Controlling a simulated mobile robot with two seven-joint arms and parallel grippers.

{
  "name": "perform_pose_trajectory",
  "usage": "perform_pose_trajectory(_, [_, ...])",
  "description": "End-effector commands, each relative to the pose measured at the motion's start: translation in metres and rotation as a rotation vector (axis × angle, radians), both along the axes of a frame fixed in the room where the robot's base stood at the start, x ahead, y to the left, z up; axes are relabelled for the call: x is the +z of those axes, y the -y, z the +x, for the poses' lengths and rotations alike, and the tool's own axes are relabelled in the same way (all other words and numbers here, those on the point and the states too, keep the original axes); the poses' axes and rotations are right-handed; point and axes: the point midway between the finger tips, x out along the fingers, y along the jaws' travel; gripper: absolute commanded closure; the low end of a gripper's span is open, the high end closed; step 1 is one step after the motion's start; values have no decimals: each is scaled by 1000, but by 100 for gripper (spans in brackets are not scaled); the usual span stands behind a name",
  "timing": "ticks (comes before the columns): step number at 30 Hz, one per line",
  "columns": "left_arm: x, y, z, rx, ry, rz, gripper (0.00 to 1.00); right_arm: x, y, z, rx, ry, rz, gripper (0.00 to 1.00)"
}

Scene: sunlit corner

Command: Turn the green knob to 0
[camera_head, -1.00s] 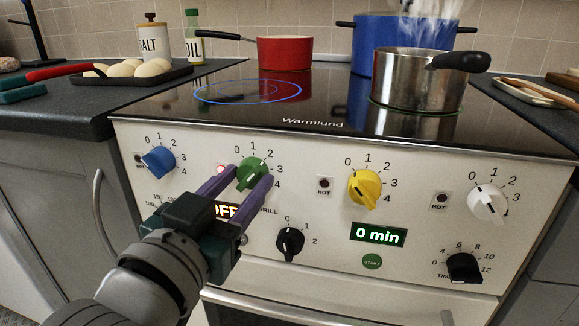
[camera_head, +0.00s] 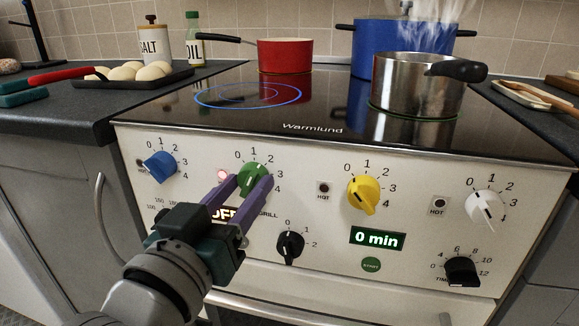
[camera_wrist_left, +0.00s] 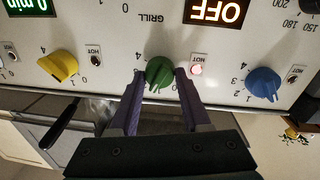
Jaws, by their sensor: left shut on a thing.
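The green knob (camera_head: 253,178) is on the stove's front panel, second from the left, under a printed scale whose 0 is at its upper left. My left gripper (camera_head: 249,183) reaches it from below, with one purple finger on each side, shut on it. In the left wrist view, which is upside down, the green knob (camera_wrist_left: 159,72) sits between the fingertips of my left gripper (camera_wrist_left: 162,78). The fingers hide part of the knob and its scale, so I cannot read its exact setting. My right gripper is not in view.
A blue knob (camera_head: 160,166) is to the left and a yellow knob (camera_head: 364,194) to the right. A red lamp (camera_head: 223,175) glows beside the green knob. A black knob (camera_head: 290,244) is below right.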

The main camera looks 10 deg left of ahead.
Motion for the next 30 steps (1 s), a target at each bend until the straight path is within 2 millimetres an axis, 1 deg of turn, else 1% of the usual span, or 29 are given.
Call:
perform_pose_trajectory(3, [1, 0, 0, -1, -5, -108, 100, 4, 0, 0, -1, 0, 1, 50])
perform_pose_trajectory(12, [-1, 1, 0, -1, -15, -395, 100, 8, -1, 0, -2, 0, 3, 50])
perform_pose_trajectory(30, [-2, 1, 0, -1, -31, -930, 100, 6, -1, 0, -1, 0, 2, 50])
